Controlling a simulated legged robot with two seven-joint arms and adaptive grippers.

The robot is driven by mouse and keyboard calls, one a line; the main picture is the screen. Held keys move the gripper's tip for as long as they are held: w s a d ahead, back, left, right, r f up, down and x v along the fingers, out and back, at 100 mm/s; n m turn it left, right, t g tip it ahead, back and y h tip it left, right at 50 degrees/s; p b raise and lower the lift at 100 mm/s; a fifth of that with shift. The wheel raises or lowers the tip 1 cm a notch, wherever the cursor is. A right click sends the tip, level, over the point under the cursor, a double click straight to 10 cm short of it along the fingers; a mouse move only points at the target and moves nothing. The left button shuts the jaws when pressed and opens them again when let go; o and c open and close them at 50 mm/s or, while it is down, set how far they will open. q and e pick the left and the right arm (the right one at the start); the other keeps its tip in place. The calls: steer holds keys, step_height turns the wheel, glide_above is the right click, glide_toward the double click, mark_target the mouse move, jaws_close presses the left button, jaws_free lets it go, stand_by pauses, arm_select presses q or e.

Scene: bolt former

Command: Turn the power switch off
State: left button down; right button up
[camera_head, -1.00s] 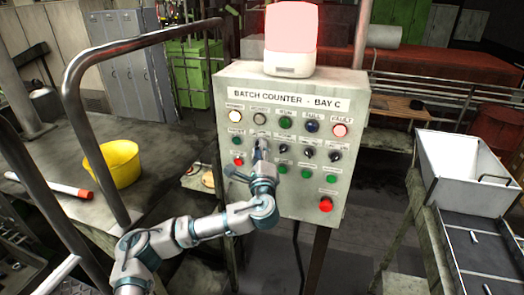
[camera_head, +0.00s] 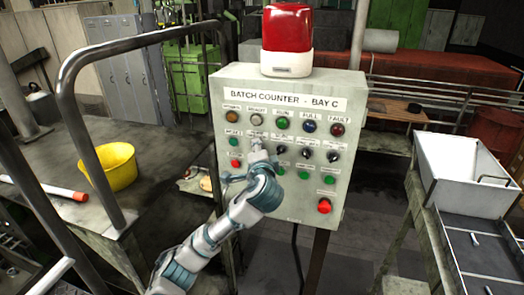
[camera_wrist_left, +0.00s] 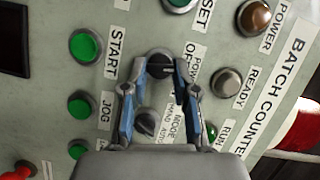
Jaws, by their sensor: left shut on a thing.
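The power switch (camera_wrist_left: 160,62) is a dark rotary knob on the grey panel, beside a partly covered label reading POWER and OFF in the left wrist view. My left gripper (camera_wrist_left: 160,70) has its two fingers on either side of this knob, shut on it. In the head view my left gripper (camera_head: 257,146) reaches the panel from below and hides the switch. The power lamp (camera_head: 232,117) at the panel's top left is dull brown and unlit; it also shows in the left wrist view (camera_wrist_left: 256,17). My right gripper is not in view.
The Batch Counter panel (camera_head: 226,85) carries several other knobs and buttons close by, including the mode knob (camera_wrist_left: 146,122) and a red button (camera_head: 324,206). A dark red beacon (camera_head: 287,28) stands on top. A metal rail (camera_head: 75,125) is at left, a white hopper (camera_head: 460,158) at right.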

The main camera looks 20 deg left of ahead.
arm_select(q)
steer(key=n, duration=0.1)
steer(key=n+g+h, duration=0.1)
steer(key=shift+a+f+n+p, duration=0.2)
steer(key=shift+a+n+p, duration=0.05)
steer(key=shift+n+p, duration=0.05)
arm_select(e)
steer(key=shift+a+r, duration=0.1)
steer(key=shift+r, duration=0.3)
arm_select(q)
steer(key=shift+f, duration=0.15)
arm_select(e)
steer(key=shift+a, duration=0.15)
arm_select(q)
steer(key=c, duration=1)
jaws_free()
steer(key=shift+c, duration=0.2)
steer(key=shift+o, duration=0.8)
steer(key=shift+a, duration=0.15)
steer(key=shift+w+a, duration=0.1)
steer(key=shift+a, duration=0.05)
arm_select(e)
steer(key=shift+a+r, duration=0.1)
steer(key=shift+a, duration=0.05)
arm_select(q)
steer(key=v, duration=1.2)
